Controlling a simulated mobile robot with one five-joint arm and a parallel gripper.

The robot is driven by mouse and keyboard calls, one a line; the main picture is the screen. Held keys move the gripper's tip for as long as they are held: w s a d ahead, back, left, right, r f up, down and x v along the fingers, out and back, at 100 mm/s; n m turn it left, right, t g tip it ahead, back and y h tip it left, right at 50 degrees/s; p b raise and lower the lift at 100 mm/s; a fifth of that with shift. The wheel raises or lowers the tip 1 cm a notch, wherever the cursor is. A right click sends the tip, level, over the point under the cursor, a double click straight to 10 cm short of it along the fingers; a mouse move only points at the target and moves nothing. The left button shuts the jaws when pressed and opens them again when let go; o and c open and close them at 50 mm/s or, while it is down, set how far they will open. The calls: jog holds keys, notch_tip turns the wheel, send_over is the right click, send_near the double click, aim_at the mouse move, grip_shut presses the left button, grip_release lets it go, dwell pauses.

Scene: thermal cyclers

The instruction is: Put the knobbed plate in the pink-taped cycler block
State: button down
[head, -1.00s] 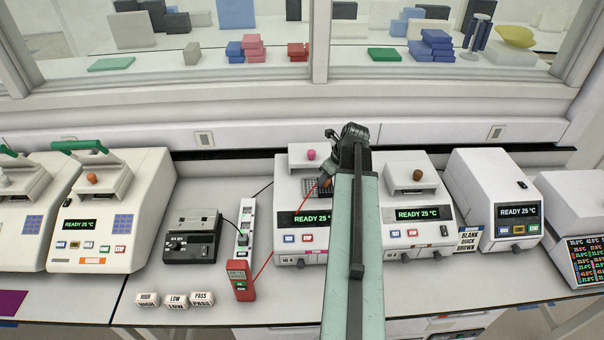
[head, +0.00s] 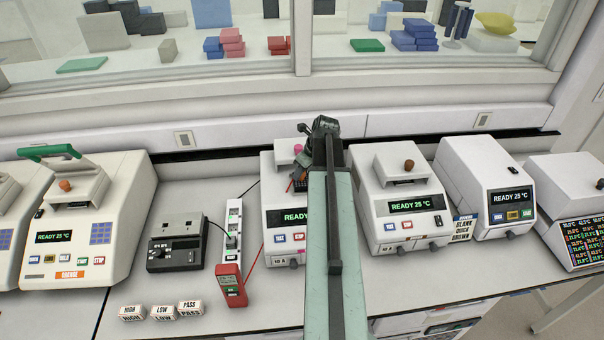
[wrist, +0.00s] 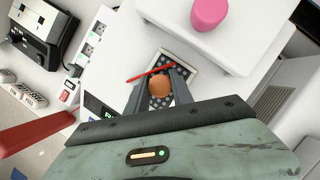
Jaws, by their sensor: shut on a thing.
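My gripper (wrist: 156,88) is shut on the orange-brown knob (wrist: 157,85) of the knobbed plate. Below the knob is a dark surface with pale round wells (wrist: 184,82); I cannot tell how much is plate and how much is block, or whether the plate is seated. A red probe (wrist: 150,73) lies across this area, close past the fingertips. The cycler with the pink lid knob (head: 298,149) is under my gripper (head: 303,172), its lid behind the block. That pink knob also shows in the wrist view (wrist: 210,13).
A red meter (head: 230,285) with a red lead stands beside a white power strip (head: 233,235), left of this cycler. Another cycler (head: 405,228) stands close on the right. A black device (head: 176,250) and small label blocks (head: 162,312) are left.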

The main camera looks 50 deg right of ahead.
jog(key=c, duration=1.1)
grip_release()
jog(key=p+v, duration=0.7)
jog(key=shift+r, duration=0.35)
jog(key=shift+s, duration=0.1)
